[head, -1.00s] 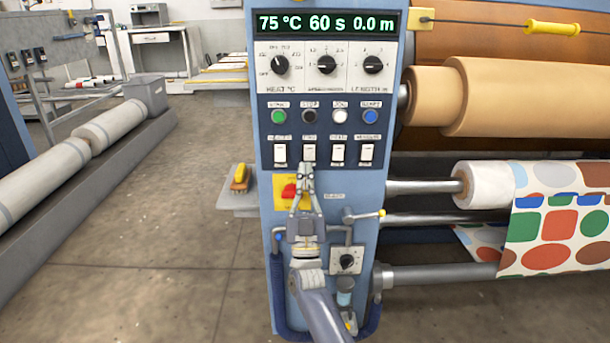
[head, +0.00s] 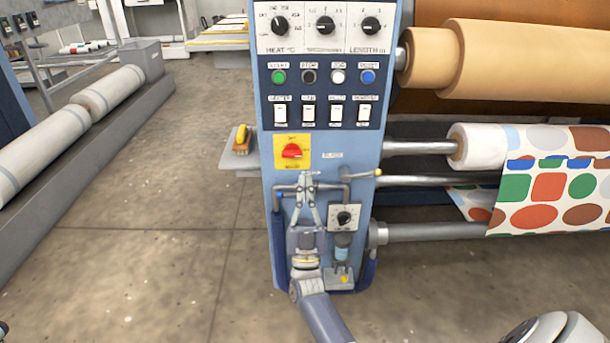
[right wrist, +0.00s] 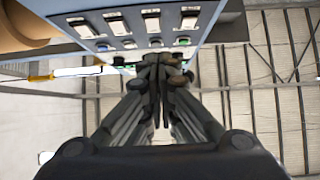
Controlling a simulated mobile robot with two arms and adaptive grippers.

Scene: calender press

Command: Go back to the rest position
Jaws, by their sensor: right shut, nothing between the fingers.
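I cannot tell how far the fingertips are from the panel. My left gripper is not recognisable in any view.
Rollers with tan cloth (head: 530,65) and patterned fabric (head: 545,190) stand right of the panel. A yellow-handled brush (head: 242,139) lies on a small grey shelf (head: 240,160) at the panel's left. Grey rolls (head: 110,100) lie at the far left. The floor (head: 170,240) between is clear.

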